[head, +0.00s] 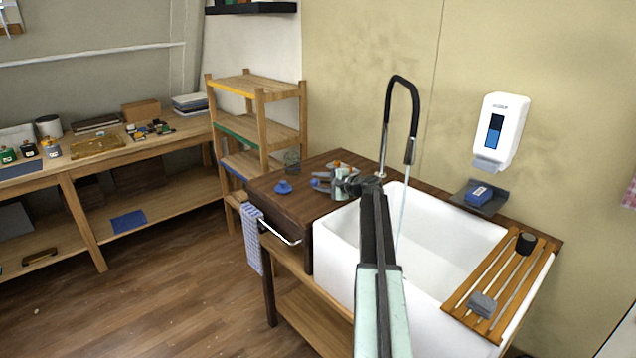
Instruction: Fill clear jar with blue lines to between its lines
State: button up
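A clear, jar-like vessel (292,162) stands at the back left of the dark wooden counter; it is too small to tell whether it has blue lines or anything inside. The tap (411,150) arches over the white sink (336,248), and a thin stream of water (402,215) falls from it. My arm reaches up across the sink's left part. My gripper (340,182) is over the counter, left of the tap and to the right of the clear vessel. Its fingers are too small and cluttered to tell whether they hold anything.
A small blue object (283,187) sits on the counter (290,205) left of my gripper. A slatted wooden rack (505,285) with a grey block and a dark round item lies across the sink's right side. A soap dispenser (500,130) hangs above a blue sponge (479,193).

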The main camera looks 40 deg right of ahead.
aim_at(326, 181)
jog(key=shift+s+r, duration=0.1)
jog(key=p+v, duration=0.2)
jog(key=v, duration=0.4)
jog(key=shift+s+r, duration=0.2)
jog(key=shift+s, duration=0.2)
jog(key=shift+s+d, duration=0.2)
jog(key=shift+s, duration=0.2)
